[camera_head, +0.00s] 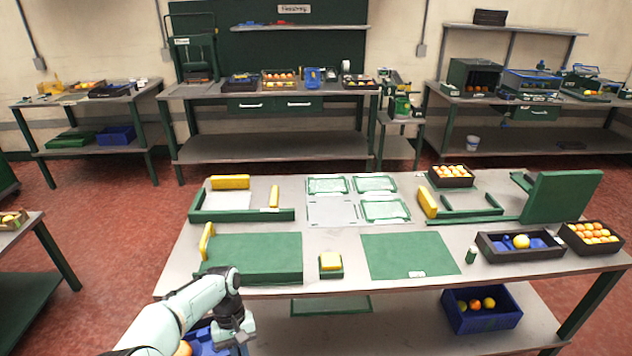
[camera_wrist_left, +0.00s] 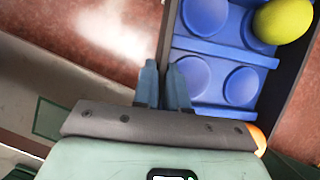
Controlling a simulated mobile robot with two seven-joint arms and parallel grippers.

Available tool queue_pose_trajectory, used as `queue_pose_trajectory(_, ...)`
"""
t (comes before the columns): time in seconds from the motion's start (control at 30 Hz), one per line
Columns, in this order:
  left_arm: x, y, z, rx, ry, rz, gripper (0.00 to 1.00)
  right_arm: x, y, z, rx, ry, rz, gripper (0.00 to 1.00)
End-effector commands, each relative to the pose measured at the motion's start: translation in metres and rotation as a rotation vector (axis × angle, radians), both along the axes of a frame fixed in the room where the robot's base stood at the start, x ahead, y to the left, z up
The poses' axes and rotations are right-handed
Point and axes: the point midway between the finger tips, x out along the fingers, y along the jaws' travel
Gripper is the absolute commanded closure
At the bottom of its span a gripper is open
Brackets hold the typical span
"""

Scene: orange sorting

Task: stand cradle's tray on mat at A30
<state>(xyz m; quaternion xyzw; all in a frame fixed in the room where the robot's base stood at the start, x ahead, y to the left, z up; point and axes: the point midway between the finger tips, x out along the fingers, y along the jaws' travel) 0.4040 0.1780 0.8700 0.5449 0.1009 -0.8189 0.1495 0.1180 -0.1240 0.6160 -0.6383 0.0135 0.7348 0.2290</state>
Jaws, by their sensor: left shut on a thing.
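My left gripper (camera_head: 236,332) is low at the table's front left. In the left wrist view its fingers (camera_wrist_left: 163,80) are shut on the dark side wall of a tray (camera_wrist_left: 222,50). The tray has blue round pockets, most of those in view empty, and holds a yellow fruit (camera_wrist_left: 283,20). An orange one (camera_wrist_left: 258,140) shows partly behind the gripper. In the head view the tray (camera_head: 204,338) is mostly hidden by my arm and the frame edge. A flat green mat (camera_head: 410,250) lies on the table with a white label too small to read. My right gripper is out of view.
A raised green block (camera_head: 255,258) with a yellow handle stands at the table's front left. A small yellow-topped block (camera_head: 330,264) lies between it and the mat. A dark tray with blue pockets (camera_head: 530,256) and an orange-filled crate (camera_head: 590,252) stand right. The mat is clear.

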Motion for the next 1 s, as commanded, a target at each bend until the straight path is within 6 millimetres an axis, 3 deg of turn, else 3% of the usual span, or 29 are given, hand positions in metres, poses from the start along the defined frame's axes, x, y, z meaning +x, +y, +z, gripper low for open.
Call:
queue_pose_trajectory(0.2,-0.004,-0.005,-0.024,-0.001,-0.002,-0.308,1.00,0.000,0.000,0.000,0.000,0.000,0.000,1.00)
queue_pose_trajectory(0.4,-0.005,-0.004,-0.029,-0.002,-0.003,-0.367,1.00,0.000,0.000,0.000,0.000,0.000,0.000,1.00)
queue_pose_trajectory(0.77,-0.005,-0.004,-0.022,-0.001,-0.003,-0.364,1.00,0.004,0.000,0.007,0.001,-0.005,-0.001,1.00)
queue_pose_trajectory(1.0,-0.006,-0.004,0.004,-0.001,-0.002,-0.364,1.00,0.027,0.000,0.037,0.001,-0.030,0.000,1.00)
